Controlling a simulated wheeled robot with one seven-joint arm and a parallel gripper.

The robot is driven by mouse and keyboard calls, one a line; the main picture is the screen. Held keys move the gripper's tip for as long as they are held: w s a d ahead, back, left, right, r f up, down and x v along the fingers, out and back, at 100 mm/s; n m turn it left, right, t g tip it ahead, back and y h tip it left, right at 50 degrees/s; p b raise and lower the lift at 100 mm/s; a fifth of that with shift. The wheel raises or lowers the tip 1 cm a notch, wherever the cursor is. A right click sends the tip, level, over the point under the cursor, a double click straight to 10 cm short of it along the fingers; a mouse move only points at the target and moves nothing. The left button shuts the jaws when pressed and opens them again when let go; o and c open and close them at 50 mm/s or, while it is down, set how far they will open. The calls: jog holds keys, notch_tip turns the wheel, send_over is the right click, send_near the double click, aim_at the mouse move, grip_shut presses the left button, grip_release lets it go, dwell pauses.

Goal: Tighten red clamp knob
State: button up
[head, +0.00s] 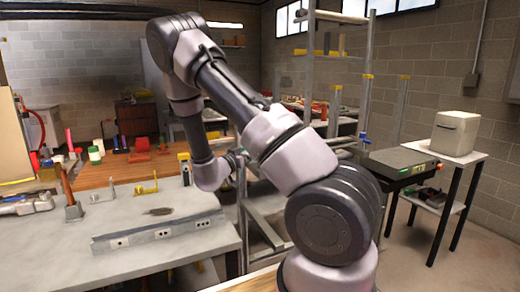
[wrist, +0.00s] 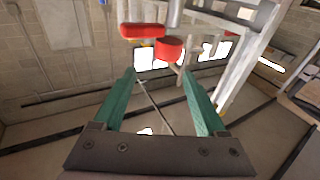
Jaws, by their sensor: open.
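In the wrist view a red rounded knob (wrist: 171,48) shows beyond the fingertips, slightly right of the middle, beside a grey metal post. A longer red bar-like piece (wrist: 143,31) is just up and left of it. I cannot tell for certain which red piece is the clamp knob. My gripper (wrist: 159,72) has two green fingers spread wide apart, with nothing between them. The red pieces appear past the tips, not touching them. In the head view my arm crosses the middle, and the gripper is not clearly visible there; nor is the knob clearly identifiable.
A metal frame (wrist: 243,45) rises close by on the right in the wrist view. In the head view, a grey-topped workbench (head: 150,245) with a metal rail (head: 155,234) is at left. A small table holding a white box (head: 455,133) stands at right.

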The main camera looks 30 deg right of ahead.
jog(key=w+d+f+n+t+y, duration=0.1)
jog(key=w+d+n+t+y, duration=0.2)
jog(key=w+d+y, duration=0.1)
jog(key=shift+w+d+f, duration=0.4)
jog(key=shift+w+d, duration=0.2)
jog(key=shift+d, duration=0.5)
grip_shut()
